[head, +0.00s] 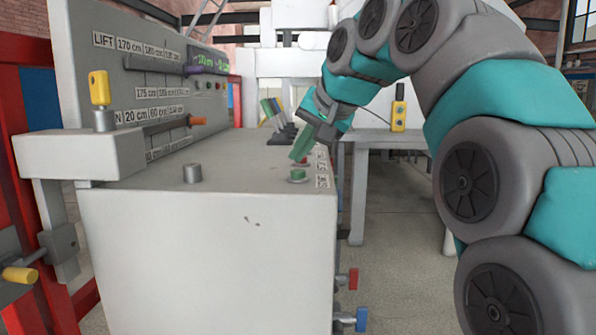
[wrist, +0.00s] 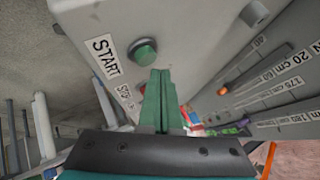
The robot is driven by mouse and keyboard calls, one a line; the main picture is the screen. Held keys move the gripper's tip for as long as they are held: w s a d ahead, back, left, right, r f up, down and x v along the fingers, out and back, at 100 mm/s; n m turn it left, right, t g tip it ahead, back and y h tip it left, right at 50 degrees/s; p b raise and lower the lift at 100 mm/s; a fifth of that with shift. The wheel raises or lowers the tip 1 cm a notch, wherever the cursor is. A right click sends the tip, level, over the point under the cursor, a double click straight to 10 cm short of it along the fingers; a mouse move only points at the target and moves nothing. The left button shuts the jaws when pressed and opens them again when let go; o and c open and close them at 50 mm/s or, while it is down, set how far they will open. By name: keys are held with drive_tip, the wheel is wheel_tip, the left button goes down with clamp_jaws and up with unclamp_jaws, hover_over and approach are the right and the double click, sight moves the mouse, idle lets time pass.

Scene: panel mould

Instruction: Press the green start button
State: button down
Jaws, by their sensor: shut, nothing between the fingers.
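The green start button (head: 298,175) stands on the top of the grey console box, near its right edge. In the wrist view the green button (wrist: 145,52) sits beside a START label (wrist: 103,56). My gripper (head: 298,158) is shut and empty, with its green fingers pointing down just above and behind the button. In the wrist view the shut fingertips (wrist: 160,72) are close to the button, a little below and right of it in the picture. Whether they touch it cannot be told, but they look apart.
A red button (wrist: 144,87) beside a STOP label is partly hidden by my fingers. A grey knob (head: 192,173) stands on the console top (head: 230,210). A panel with scales and sliders (head: 150,80) rises at the left. Several levers (head: 275,115) stand behind my gripper.

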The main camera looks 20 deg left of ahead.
sight(300, 172)
drive_tip(key=shift+f, duration=0.2)
drive_tip(key=shift+f, duration=0.2)
drive_tip(key=shift+f+b, duration=0.35)
drive_tip(key=shift+f, duration=0.15)
idle(0.8)
drive_tip(key=shift+r, duration=0.1)
drive_tip(key=shift+r+p, duration=0.8)
drive_tip(key=shift+p, duration=0.05)
drive_tip(key=shift+r, duration=0.15)
wheel_tip(300, 172, up, 3)
drive_tip(key=p, duration=0.2)
drive_tip(key=shift+p, duration=0.35)
drive_tip(key=shift+r+p, duration=0.3)
drive_tip(key=shift+r, duration=0.55)
